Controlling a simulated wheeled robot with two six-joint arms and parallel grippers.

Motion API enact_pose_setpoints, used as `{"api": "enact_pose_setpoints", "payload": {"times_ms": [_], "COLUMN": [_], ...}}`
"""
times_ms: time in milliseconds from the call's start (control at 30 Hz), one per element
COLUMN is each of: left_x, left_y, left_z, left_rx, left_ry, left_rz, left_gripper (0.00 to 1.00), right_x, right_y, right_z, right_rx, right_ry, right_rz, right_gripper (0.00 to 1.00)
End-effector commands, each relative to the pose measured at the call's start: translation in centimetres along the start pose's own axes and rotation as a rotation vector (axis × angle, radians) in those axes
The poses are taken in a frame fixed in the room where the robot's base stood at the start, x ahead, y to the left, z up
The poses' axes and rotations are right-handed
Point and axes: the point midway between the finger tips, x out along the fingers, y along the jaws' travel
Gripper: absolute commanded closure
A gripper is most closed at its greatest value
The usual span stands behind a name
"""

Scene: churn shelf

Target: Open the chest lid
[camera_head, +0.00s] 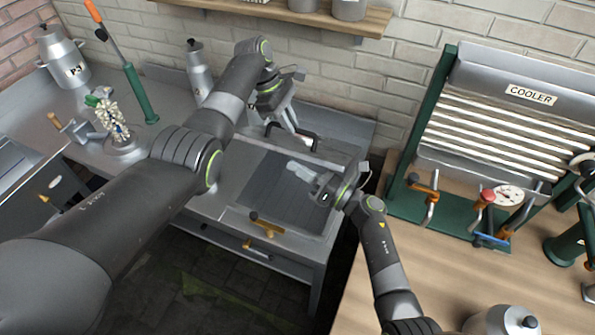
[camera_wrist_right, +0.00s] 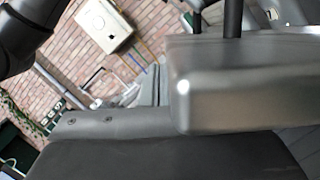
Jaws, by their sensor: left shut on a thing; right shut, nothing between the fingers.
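The chest (camera_head: 232,221) is a grey metal box set in the grey counter. A dark ribbed panel or recess (camera_head: 275,200) shows in it; I cannot tell which. A pale lid edge (camera_head: 262,146) runs across behind this, with a black bar handle (camera_head: 308,138) near it. My left gripper (camera_head: 291,124) is at the handle, shut on it; the contact is partly hidden. My right gripper (camera_head: 299,170) is shut and empty, over the dark area below the lid edge, fingers pointing left.
A lever with an orange grip (camera_head: 267,224) is on the chest's front. Metal churns (camera_head: 62,58) and a green pump with an orange handle (camera_head: 140,95) stand at the left. The cooler (camera_head: 490,125) and wooden worktop (camera_head: 365,275) are at the right. A shelf (camera_head: 235,8) overhangs the back.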

Motion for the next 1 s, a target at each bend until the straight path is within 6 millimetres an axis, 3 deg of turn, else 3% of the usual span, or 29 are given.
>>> {"api": "enact_pose_setpoints", "payload": {"times_ms": [167, 400, 433, 600, 1000], "left_x": [0.4, 0.6, 0.6, 0.5, -0.1], "left_y": [0.0, -0.2, -0.3, -0.3, -0.1], "left_z": [-0.1, -0.2, -0.2, -0.2, -0.2], "left_rx": [-0.002, -0.004, -0.004, -0.004, -0.003], "left_ry": [0.002, 0.001, 0.001, 0.000, 0.000], "left_rz": [0.003, -0.007, -0.008, -0.008, -0.004], "left_gripper": [1.00, 1.00, 0.85, 0.66, 0.66], "right_x": [0.6, 0.6, 0.7, 0.6, 0.5], "right_y": [0.1, 0.1, 0.1, 0.0, -0.1], "right_z": [2.0, 2.4, 2.4, 2.4, 2.2], "right_rx": [-0.005, -0.005, -0.006, -0.006, -0.004], "right_ry": [-0.003, -0.008, -0.008, -0.008, -0.004], "right_rz": [0.003, 0.002, 0.002, 0.001, -0.003], "right_gripper": [1.00, 1.00, 1.00, 1.00, 1.00]}}
